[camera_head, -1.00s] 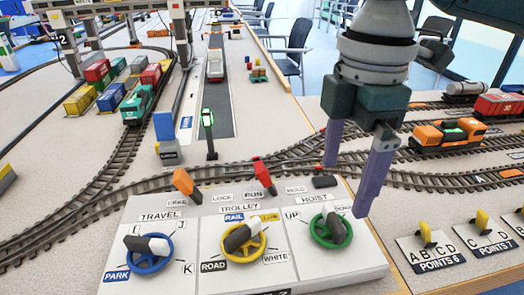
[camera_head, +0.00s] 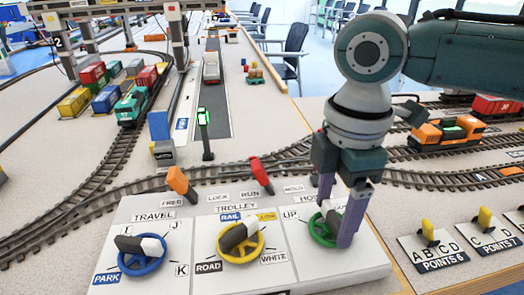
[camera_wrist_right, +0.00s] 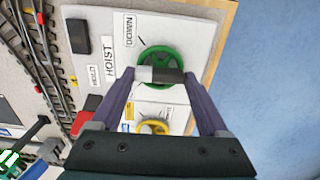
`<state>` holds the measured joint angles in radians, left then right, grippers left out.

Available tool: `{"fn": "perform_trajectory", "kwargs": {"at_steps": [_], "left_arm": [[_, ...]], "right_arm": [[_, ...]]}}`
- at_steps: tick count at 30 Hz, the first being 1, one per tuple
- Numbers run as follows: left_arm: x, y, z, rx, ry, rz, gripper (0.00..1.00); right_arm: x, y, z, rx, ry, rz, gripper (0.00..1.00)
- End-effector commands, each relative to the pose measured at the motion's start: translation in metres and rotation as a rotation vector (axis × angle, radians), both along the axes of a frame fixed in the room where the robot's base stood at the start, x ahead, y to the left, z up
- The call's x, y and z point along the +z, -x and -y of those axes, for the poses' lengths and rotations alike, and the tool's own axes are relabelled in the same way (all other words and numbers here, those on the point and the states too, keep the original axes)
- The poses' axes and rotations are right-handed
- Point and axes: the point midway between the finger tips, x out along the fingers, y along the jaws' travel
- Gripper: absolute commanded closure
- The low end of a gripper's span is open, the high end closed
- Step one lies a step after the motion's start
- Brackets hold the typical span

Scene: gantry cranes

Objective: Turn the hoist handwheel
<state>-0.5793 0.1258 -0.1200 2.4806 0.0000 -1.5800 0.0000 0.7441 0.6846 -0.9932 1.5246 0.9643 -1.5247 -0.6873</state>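The green hoist handwheel (camera_head: 315,232) is on the right panel of the white console (camera_head: 350,272), and it also shows in the right wrist view (camera_wrist_right: 160,53). A bar, part white and part dark grey, crosses the wheel. My right gripper (camera_head: 336,222) points down at this wheel and hides part of it and its labels in the head view. In the right wrist view its purple fingers (camera_wrist_right: 160,76) are apart, one on each side of the bar. I cannot tell whether they touch it. My left gripper is not in view.
The yellow trolley wheel (camera_head: 240,242) and blue travel wheel (camera_head: 142,254) sit to the left. An orange lever (camera_head: 178,181) and a red lever (camera_head: 262,174) stand behind them. Points levers (camera_head: 485,217) are at the right. Train tracks run behind the console.

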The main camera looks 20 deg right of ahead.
Motion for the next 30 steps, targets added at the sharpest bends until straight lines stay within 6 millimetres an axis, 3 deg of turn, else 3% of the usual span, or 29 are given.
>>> {"fn": "perform_trajectory", "kwargs": {"at_steps": [2,14,23,30], "left_arm": [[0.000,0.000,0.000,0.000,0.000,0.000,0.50],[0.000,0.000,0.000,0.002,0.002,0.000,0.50],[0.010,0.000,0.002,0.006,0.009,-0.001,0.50],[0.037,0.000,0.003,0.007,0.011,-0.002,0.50]], "right_arm": [[0.000,0.000,0.000,0.000,0.000,0.000,0.33],[0.000,0.000,0.000,0.000,0.000,0.000,0.78],[0.003,0.000,0.000,-0.037,-0.001,-0.003,0.78],[0.007,0.001,-0.001,-0.175,-0.002,-0.005,0.78]]}}
